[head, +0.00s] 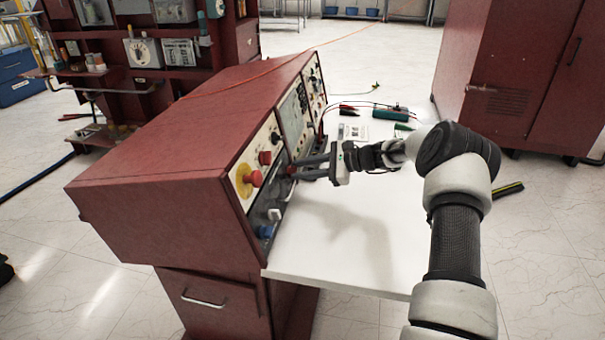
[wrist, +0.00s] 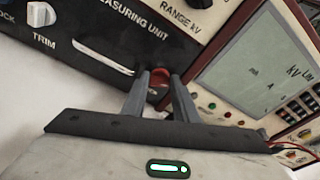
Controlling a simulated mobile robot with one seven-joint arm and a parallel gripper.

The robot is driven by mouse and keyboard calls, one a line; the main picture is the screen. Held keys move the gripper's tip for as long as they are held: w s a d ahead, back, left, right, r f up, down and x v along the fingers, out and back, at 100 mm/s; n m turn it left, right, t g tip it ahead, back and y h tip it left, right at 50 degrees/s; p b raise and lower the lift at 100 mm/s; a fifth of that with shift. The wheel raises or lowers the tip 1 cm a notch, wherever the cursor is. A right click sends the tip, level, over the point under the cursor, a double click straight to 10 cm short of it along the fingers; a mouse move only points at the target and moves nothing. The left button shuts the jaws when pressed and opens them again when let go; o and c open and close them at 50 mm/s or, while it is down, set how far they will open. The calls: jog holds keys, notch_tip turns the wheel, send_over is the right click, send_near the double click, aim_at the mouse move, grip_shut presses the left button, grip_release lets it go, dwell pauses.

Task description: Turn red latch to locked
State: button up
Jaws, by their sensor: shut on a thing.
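The red latch (wrist: 157,72) shows in the wrist view between my fingertips, at the corner of the dark measuring unit drawer front (wrist: 95,45). My gripper (wrist: 160,77) is shut on it, one finger on each side. In the head view my gripper (head: 294,170) reaches left to the sloping front of the red console (head: 170,130). There my fingers mostly hide the latch. Its exact angle and any lock marking cannot be made out.
A red mushroom button (head: 254,178) on a yellow plate is close to my gripper. A screen panel (wrist: 258,70) lies right of the latch. A white worktop (head: 335,250) runs below my arm, with a teal device (head: 391,113) and cables at its back.

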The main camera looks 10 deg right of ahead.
jog(key=n+b, duration=0.3)
jog(key=shift+s+f+t, duration=0.15)
jog(key=shift+f+t, duration=0.2)
jog(key=shift+t, duration=0.05)
jog(key=n+b, duration=0.1)
jog(key=n, duration=0.1)
jog(key=shift+n+b, duration=0.3)
jog(key=shift+n, duration=0.1)
jog(key=shift+s+n+t, duration=0.1)
jog(key=shift+n+t, duration=0.3)
jog(key=shift+n, duration=0.8)
jog(key=shift+d+n+y, duration=0.1)
jog(key=shift+n+y, duration=0.2)
jog(key=shift+n, duration=1.6)
jog(key=shift+t, duration=0.3)
jog(key=o, duration=0.8)
jog(key=p+v, duration=0.3)
jog(key=v, duration=1.4)
jog(key=shift+d+f, duration=0.1)
jog(key=shift+d, duration=0.15)
